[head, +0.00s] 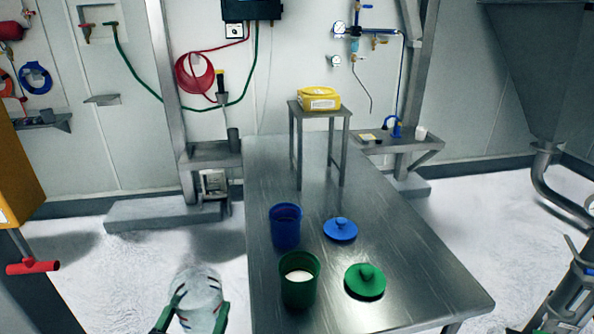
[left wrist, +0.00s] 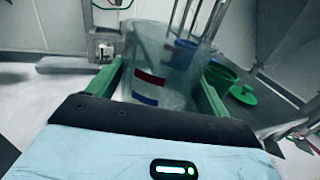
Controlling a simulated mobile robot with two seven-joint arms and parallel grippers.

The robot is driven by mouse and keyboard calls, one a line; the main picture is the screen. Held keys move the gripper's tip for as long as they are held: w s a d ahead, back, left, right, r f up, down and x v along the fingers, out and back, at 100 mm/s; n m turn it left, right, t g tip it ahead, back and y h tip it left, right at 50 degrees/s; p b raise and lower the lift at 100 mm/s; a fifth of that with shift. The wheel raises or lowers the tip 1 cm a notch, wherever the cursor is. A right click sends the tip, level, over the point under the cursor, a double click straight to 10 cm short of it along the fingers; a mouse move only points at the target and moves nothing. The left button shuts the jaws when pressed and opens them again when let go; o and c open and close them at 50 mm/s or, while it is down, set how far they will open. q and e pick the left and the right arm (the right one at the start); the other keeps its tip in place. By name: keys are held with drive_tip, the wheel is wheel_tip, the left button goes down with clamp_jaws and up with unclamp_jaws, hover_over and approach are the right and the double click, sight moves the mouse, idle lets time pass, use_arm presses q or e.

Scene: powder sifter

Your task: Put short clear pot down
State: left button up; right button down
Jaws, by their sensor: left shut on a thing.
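The short clear pot (head: 197,287) is at the lower left in the head view, left of the steel table (head: 395,275) and over the floor. My left gripper (head: 196,311) has its green fingers on both sides of the pot and is shut on it. In the left wrist view the pot (left wrist: 160,62) fills the space between the fingers, with a red and a blue mark on its wall. It looks somewhat tilted there. I do not make out my right gripper.
An open green pot (head: 299,289) with white powder and a blue pot (head: 285,231) stand near the table's left edge. A green lid (head: 365,281) and a blue lid (head: 340,229) lie beside them. A small stand holds a yellow box (head: 319,98). The table's right front is clear.

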use_arm(q)
drive_tip(key=w+d+r+m+g+h, duration=0.2)
drive_tip(key=d+r+m+h, duration=0.2)
drive_tip(key=d, duration=0.3)
drive_tip(key=w+d+r+m+g+h, duration=0.2)
drive_tip(key=d+r+m+h, duration=0.2)
drive_tip(key=d+r+h, duration=0.2)
drive_tip(key=shift+d+h, duration=0.8)
drive_tip(key=shift+d, duration=0.05)
drive_tip(key=shift+f, duration=0.1)
